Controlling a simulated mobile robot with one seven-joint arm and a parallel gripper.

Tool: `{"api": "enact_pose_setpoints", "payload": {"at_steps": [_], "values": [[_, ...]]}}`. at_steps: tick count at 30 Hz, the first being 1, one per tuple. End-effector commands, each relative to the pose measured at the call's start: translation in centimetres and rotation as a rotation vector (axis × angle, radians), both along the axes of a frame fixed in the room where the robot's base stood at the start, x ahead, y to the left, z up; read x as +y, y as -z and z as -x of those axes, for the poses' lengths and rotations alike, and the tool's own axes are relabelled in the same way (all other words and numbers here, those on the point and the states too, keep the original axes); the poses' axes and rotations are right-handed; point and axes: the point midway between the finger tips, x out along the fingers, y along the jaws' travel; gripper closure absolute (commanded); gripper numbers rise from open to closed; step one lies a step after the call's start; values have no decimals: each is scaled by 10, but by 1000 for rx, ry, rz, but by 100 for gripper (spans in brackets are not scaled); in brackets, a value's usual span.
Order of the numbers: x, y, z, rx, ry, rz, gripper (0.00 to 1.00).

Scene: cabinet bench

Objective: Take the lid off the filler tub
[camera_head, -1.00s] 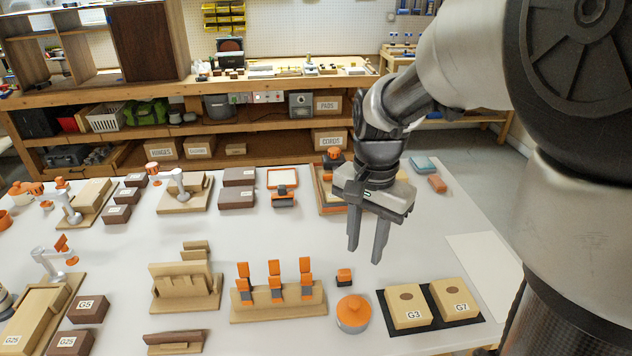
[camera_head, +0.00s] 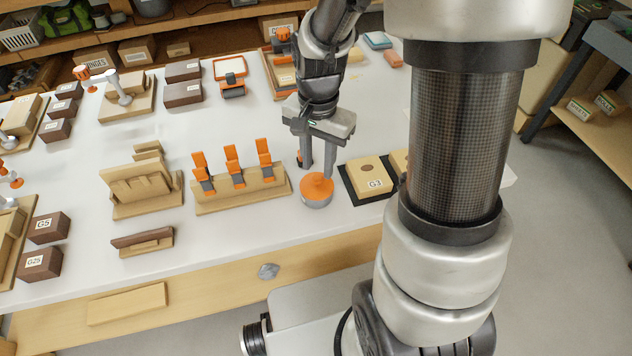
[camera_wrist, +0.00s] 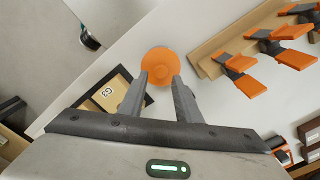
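The filler tub (camera_head: 317,201) is a short, round grey tub near the table's front edge, with a flat orange lid (camera_head: 316,186) on it. The lid also shows in the wrist view (camera_wrist: 160,61) as an orange disc beyond my fingertips. My gripper (camera_head: 317,174) points down just over the tub in the head view. Its two fingers stand apart with nothing held between them, as the wrist view (camera_wrist: 159,80) also shows. The fingertips overlap the lid's near edge in the wrist view. I cannot tell whether they touch it.
A box marked G3 (camera_head: 370,180) sits on a black mat close to the tub's right. A wooden stand (camera_head: 240,192) with several orange-topped clamps is on its left. A small orange-topped item is mostly hidden behind my finger. The table in front of the wooden stand is clear.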

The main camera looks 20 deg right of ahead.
Motion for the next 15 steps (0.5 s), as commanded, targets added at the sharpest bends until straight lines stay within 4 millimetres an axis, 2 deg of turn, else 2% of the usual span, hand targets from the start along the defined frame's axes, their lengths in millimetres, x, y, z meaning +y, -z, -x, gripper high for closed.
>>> {"api": "enact_pose_setpoints", "payload": {"at_steps": [1,6,9,15], "values": [[1,12,1,5,0,-1,69],[2,35,1,3,0,0,69],[2,41,1,2,0,1,69],[2,41,1,1,-1,1,69]]}}
